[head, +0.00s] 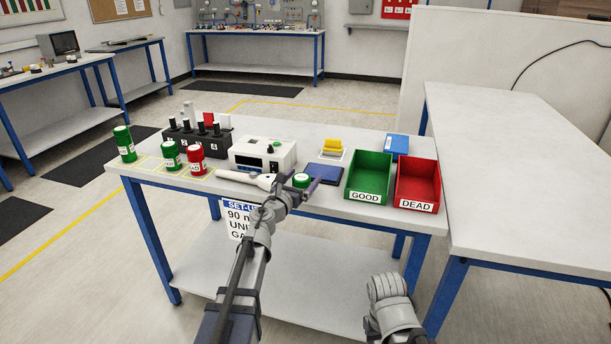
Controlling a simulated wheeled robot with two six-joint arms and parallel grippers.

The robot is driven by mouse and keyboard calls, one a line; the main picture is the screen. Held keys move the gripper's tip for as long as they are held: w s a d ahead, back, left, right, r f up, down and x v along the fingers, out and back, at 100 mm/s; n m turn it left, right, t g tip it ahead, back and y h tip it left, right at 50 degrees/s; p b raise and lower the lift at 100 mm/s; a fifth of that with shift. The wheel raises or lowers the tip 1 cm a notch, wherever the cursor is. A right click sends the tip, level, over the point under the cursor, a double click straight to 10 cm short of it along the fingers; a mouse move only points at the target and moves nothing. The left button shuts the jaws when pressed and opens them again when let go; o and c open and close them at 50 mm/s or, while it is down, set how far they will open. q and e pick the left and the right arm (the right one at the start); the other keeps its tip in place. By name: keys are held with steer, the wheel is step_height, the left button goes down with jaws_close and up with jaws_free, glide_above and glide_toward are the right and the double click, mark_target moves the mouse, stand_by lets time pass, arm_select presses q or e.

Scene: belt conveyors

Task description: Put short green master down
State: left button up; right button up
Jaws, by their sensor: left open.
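A short green master (301,181) with a pale top stands near the table's front edge, by the dark blue pad. My left gripper (300,190) is open, with its fingers around this master; I cannot tell whether they touch it. The fingers hide part of it. At the left of the table, a tall green master (125,145), another green master (171,157) and a red master (196,159) stand upright by yellow floor-like markings on the tabletop.
A white gauge box (262,154) stands behind my left wrist, with a dark rack (196,138) to its left. The blue pad (326,174), green GOOD bin (367,190) and red DEAD bin (416,195) are to the right. The right-hand table (520,170) is bare.

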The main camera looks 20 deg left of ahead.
arm_select(q)
steer(key=s+a, duration=0.1)
steer(key=s, duration=0.8)
steer(key=shift+s+a, duration=0.25)
steer(key=shift+a, duration=0.15)
steer(key=s+d+f+n+g+y, duration=0.2)
steer(key=s+f+n+g+y, duration=0.35)
steer(key=n, duration=0.85)
steer(key=s+d+f+n+g+y, duration=0.25)
steer(key=f+n, duration=0.65)
steer(key=n, duration=0.5)
steer(key=s+d+f+n+g+h, duration=0.1)
steer(key=s+d+f+n+g, duration=0.2)
steer(key=s+d+g, duration=0.2)
steer(key=s+d+f+n+g+h, duration=0.2)
steer(key=s+d, duration=0.6)
steer(key=s, duration=0.4)
step_height(320, 180, down, 2)
steer(key=n+g, duration=0.1)
steer(key=g, duration=0.1)
steer(key=shift+d+f+g, duration=0.2)
steer(key=shift+d+g, duration=0.05)
steer(key=shift+g, duration=0.15)
